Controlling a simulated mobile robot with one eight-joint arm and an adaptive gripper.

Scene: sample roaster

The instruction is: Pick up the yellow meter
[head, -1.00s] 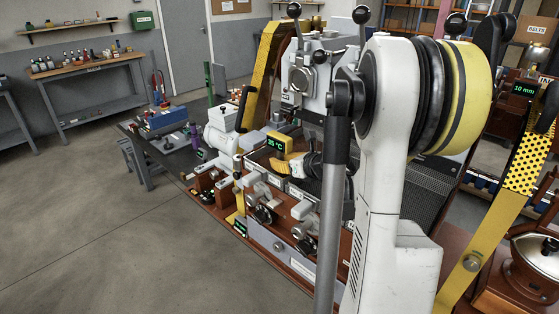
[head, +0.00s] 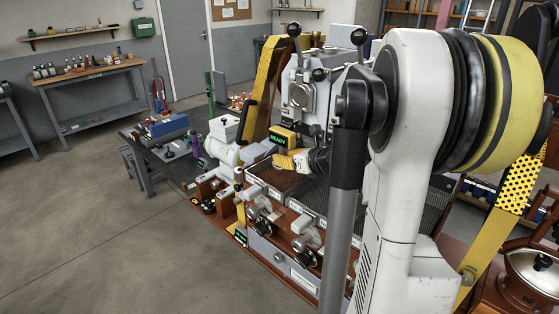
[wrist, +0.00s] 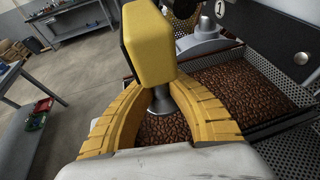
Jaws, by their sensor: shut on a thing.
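The yellow meter (head: 285,137) shows in the head view, with a dark display lit in green text facing left. In the wrist view the meter (wrist: 148,45) is a yellow block with rounded edges, standing up from between my fingers. My gripper (head: 288,161) has yellow ribbed fingers and is just below the meter's body in the head view. In the wrist view my gripper (wrist: 159,92) is shut on the meter's lower part. A grey flared base (wrist: 161,105) shows below, between the fingers, over the beans. The exact contact is partly hidden.
Trays of brown beans (wrist: 178,127) with perforated rims lie beneath the gripper. The roaster's grey-white body (head: 303,95) with levers stands close behind. A dark side table (head: 165,150) with a blue box is to the left. The floor at left is clear.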

